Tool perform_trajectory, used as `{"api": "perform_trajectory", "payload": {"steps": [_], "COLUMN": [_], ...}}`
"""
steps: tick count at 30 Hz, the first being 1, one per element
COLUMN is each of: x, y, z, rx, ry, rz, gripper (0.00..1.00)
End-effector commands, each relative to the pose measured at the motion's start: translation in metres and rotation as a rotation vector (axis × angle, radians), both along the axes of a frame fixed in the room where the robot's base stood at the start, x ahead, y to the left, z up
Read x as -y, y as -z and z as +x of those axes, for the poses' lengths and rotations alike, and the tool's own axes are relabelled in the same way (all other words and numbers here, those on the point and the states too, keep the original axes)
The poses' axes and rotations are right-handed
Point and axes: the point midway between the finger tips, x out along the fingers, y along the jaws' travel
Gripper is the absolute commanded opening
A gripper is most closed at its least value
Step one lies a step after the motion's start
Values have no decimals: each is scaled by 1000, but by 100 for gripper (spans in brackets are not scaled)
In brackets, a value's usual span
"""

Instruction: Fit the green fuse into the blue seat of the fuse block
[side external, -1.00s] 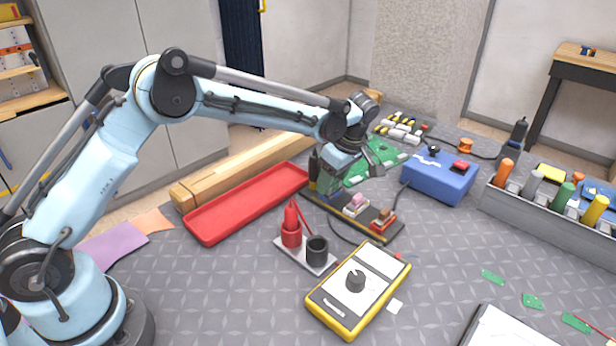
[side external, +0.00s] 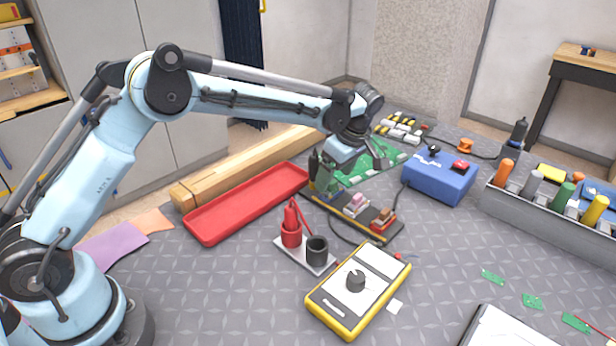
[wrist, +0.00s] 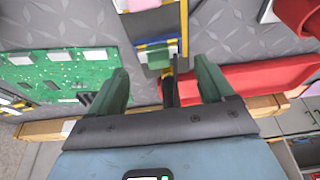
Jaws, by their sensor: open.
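The fuse block (side external: 345,213) is a dark strip on the table, with pink and red-orange parts along it. Its blue seat (wrist: 143,46) is at the block's end in the wrist view. The green fuse (wrist: 158,57) shows at the blue seat, apparently in it; I cannot tell how deep it sits. My gripper (wrist: 163,68) is open and empty, its dark green fingers spread to either side of the fuse and apart from it.
A green circuit board (wrist: 65,72) lies beside the block. A red tray (side external: 245,205) is left of it, and a blue box (side external: 438,180) is to the right. A dark upright item (side external: 313,168) is close to the block's end.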

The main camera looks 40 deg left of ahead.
Motion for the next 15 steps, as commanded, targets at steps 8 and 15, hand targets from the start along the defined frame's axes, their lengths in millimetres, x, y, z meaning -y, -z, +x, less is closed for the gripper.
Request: {"api": "perform_trajectory", "payload": {"steps": [8,15], "x": [18,27], "y": [-55,-84], "z": [0,0], "rx": [0,-1], "ry": [1,0], "rz": [0,0], "gripper": [82,82]}}
